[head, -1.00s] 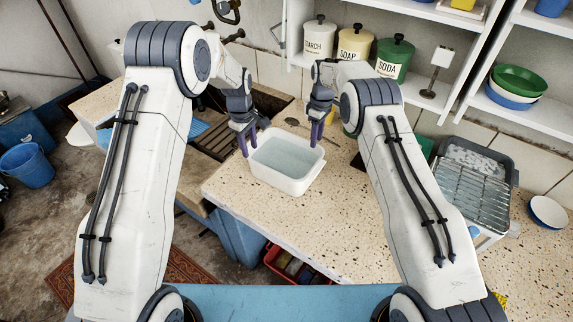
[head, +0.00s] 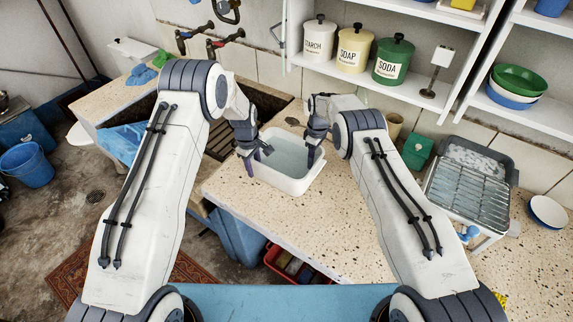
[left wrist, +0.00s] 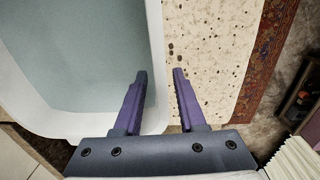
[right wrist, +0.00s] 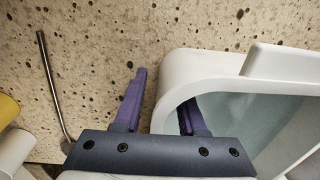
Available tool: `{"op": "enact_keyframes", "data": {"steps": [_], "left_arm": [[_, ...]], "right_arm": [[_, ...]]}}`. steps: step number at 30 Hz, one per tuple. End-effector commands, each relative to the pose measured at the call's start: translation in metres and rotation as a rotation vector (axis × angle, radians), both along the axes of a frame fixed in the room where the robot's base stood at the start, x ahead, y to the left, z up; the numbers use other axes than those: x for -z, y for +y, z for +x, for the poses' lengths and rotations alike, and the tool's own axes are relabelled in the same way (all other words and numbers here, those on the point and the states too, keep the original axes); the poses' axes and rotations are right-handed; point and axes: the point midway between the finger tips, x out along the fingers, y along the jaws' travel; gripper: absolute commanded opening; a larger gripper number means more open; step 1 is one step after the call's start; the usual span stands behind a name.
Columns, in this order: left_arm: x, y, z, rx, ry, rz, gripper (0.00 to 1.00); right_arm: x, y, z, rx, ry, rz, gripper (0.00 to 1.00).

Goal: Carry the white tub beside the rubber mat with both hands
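The white tub (head: 290,186) stands upright on the speckled counter, its inside pale blue-grey. My left gripper (head: 257,158) is open at the tub's left side. In the left wrist view its fingers (left wrist: 159,75) straddle the tub wall (left wrist: 155,50), one inside and one outside, with gaps showing. My right gripper (head: 315,150) is open at the tub's right side. In the right wrist view its fingers (right wrist: 163,85) straddle the tub wall (right wrist: 168,85), one outside and one inside. I cannot make out a rubber mat.
A dish rack (head: 470,190) and a green box (head: 417,150) are on the right. The sink (head: 262,103) lies behind and left of the tub. A metal utensil (right wrist: 52,85) lies near my right gripper. The counter (head: 345,215) in front of the tub is clear.

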Motion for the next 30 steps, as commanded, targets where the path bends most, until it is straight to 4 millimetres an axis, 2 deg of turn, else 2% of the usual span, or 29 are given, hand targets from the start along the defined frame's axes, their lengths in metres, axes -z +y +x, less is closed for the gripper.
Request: {"op": "enact_keyframes", "data": {"steps": [5,8,9,30], "left_arm": [[-0.0001,0.0001,0.0,0.0,0.0,0.0,0.4],[-0.0001,0.0001,0.0,0.0,0.0,0.0,0.06],[-0.0002,0.0,0.0,0.0,0.0,0.0,0.0],[-0.0007,0.0001,0.0005,0.0,-0.001,-0.001,0.0]], "right_arm": [[0.0,0.0,0.0,0.0,0.0,0.0,0.4],[0.0,0.0,0.0,0.0,0.0,0.0,0.06],[0.0,-0.0001,-0.0001,0.0,0.0,0.0,0.0],[-0.0004,0.0,-0.0002,0.0,0.001,0.0,0.0]]}}
